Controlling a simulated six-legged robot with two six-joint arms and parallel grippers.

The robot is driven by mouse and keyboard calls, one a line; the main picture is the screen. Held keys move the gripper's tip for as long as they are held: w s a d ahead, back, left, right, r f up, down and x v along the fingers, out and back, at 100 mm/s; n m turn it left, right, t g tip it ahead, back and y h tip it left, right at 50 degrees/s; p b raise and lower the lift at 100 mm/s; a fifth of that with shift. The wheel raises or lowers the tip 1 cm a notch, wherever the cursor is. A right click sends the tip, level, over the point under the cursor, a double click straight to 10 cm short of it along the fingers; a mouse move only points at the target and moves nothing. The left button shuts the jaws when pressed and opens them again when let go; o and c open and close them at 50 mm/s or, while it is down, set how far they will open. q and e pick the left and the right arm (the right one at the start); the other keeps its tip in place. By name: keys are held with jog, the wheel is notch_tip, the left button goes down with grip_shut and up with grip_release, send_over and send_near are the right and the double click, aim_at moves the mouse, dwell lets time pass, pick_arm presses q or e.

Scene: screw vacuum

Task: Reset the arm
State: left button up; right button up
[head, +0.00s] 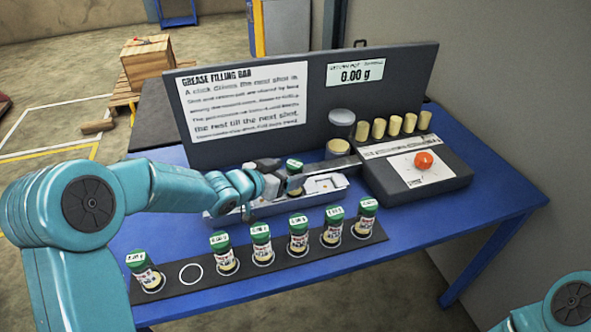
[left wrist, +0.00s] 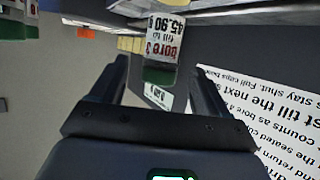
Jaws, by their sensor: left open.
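My left gripper (head: 284,184) is open at the metal tray in the middle of the blue table. A green-capped jar (head: 294,165) stands right behind it, partly hidden by the gripper. In the left wrist view, a jar with a green cap and a white label (left wrist: 165,45) shows between the two spread fingers of my left gripper (left wrist: 160,82), with gaps on both sides. I cannot tell how deep it sits between them. My right arm (head: 565,305) shows only at the lower right corner; its gripper is out of view.
Several green-capped jars (head: 261,242) stand on a black strip (head: 205,286) at the table's front, with one empty ring (head: 190,274). A scale box with a red button (head: 424,160) and brass cylinders is at the right. A dark panel (head: 313,75) with a sign and a 0.00 g display stands behind.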

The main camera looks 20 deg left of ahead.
pick_arm(q)
jog(key=shift+v, duration=1.1)
